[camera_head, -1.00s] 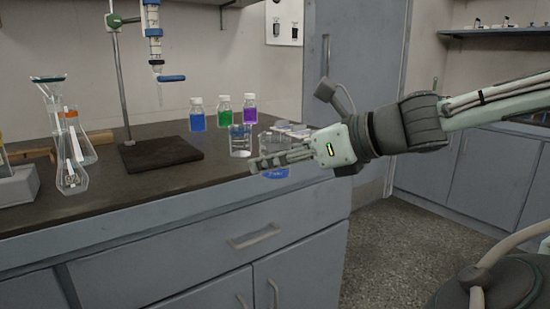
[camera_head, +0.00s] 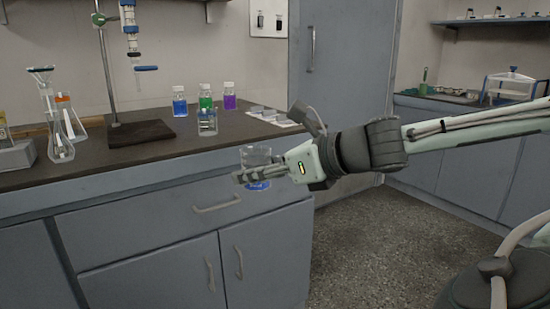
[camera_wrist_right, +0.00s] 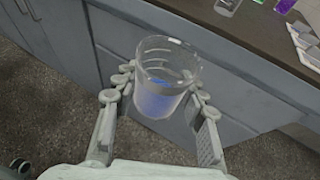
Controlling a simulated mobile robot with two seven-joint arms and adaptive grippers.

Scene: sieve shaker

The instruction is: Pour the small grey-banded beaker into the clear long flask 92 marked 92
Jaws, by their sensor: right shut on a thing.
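My right gripper (camera_head: 245,178) is shut on a clear glass beaker (camera_head: 257,158) with blue liquid low inside. It holds the beaker in front of the counter's drawer fronts, clear of the counter. In the right wrist view the beaker (camera_wrist_right: 166,77) sits between the two fingers (camera_wrist_right: 160,92), close to upright. I cannot make out a grey band on it. Clear glass flasks stand at the left of the counter; the front one (camera_head: 61,148) is conical with a narrow neck. No mark 92 can be read on any. My left gripper is not in view.
A small clear vessel (camera_head: 207,124) stands before blue (camera_head: 180,106), green (camera_head: 205,102) and purple (camera_head: 229,101) bottles. A stand with a dark base (camera_head: 140,133) is between them and the flasks. A white tray (camera_head: 272,117) lies near the counter's right end.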

